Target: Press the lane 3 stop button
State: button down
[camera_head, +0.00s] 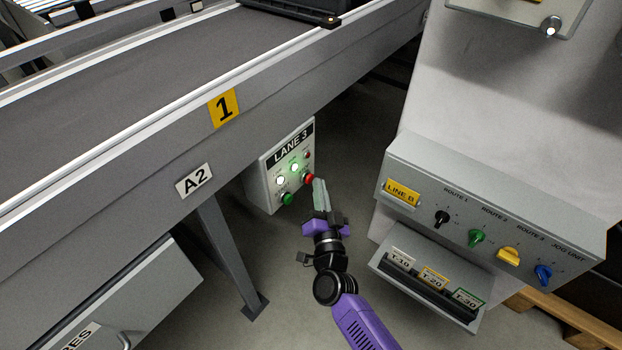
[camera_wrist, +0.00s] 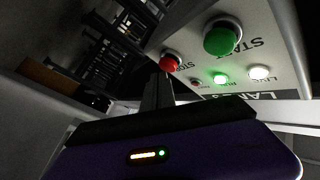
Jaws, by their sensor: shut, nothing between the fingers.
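The LANE 3 control box (camera_head: 264,183) hangs under the conveyor side. Its red stop button (camera_head: 308,177) is at the lower right of the panel, with the green start button (camera_head: 287,199) to its left. In the wrist view, the red stop button (camera_wrist: 171,61) is labelled STOP, and the green START button (camera_wrist: 222,38) is larger in view. The green run lamp (camera_wrist: 220,79) and a white lamp (camera_wrist: 259,73) are lit. My gripper (camera_head: 318,183) is shut and empty, its fingertips (camera_wrist: 158,78) right by the red button. I cannot tell whether they touch it.
The conveyor (camera_head: 130,125) with an A2 label runs above the box, on a grey leg (camera_head: 228,255). A LINE B console (camera_head: 390,165) with several knobs stands to the right, with a card tray (camera_head: 425,290) below it. Floor shows between them.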

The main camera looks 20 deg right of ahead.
jog(key=shift+w+a, duration=0.5)
jog(key=shift+w, duration=0.15)
dwell(0.9)
jog(key=shift+s, duration=0.1)
jog(key=shift+s+d, duration=0.75)
jog(key=shift+s, duration=0.15)
jog(key=s+d, duration=0.1)
jog(key=s, duration=0.1)
jog(key=s+d+b, duration=0.1)
jog(key=s+d, duration=0.1)
dwell(0.6)
jog(key=shift+a, duration=0.1)
dwell(0.6)
